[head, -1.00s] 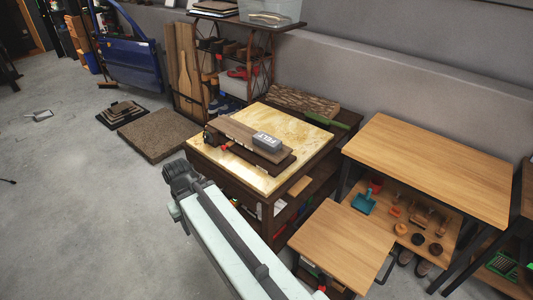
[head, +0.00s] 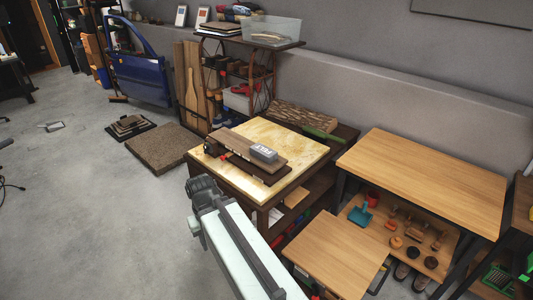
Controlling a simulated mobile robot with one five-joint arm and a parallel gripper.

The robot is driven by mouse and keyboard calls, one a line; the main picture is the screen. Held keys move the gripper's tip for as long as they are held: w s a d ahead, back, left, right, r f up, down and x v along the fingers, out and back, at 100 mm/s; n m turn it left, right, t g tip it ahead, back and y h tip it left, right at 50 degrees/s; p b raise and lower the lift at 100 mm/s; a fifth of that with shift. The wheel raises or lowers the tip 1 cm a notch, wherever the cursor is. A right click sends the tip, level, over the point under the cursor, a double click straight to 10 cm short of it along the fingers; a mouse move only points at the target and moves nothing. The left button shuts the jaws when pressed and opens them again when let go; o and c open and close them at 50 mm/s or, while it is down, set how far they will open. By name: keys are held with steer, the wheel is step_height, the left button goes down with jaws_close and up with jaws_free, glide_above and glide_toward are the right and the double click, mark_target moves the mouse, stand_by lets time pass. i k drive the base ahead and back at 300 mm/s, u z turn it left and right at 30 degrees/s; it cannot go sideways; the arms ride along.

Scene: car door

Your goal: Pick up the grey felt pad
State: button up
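The grey felt pad (head: 264,153) looks like a small grey block with pale lettering on its top. It rests on brown wooden boards (head: 240,146) on the pale-topped workbench (head: 290,133) in the middle of the head view. My pale arm reaches up from the bottom edge and ends in a dark joint in front of the bench's near left corner, apart from the pad. My gripper's fingers do not show. Nothing touches the pad from above.
A log (head: 302,116) and a green-handled tool (head: 322,134) lie at the bench's back. A light wooden table (head: 425,180) and a lower one (head: 335,255) stand at the right. A brown mat (head: 163,148) lies on the floor behind left.

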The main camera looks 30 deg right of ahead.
mark_target(265, 153)
steer(key=z, duration=0.05)
steer(key=i, duration=0.85)
steer(key=u, duration=0.1)
